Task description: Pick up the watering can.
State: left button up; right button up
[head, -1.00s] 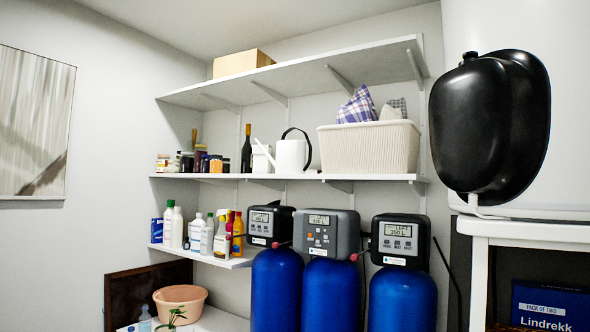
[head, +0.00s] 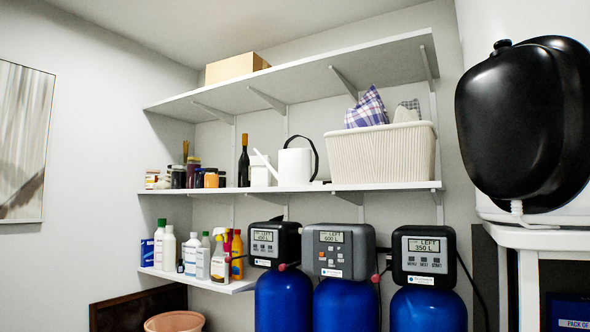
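The white watering can (head: 295,166) stands upright on the middle wall shelf, in the head view. Its spout points up to the left and its dark handle arches on the right side. Neither of my grippers is in view, and nothing touches the can that I can see.
The middle shelf (head: 300,188) also holds a dark bottle (head: 244,162) and several jars. The upper shelf (head: 320,75) overhangs it. Blue filter vessels (head: 346,304) with grey and black control heads stand below. A black tank (head: 525,125) bulges out at the right.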

aim_at(294, 165)
jog(key=i+j+z, duration=0.25)
jog(key=i+j, duration=0.2)
jog(key=i+j+z, duration=0.3)
jog(key=j, duration=0.35)
jog(key=i, duration=0.1)
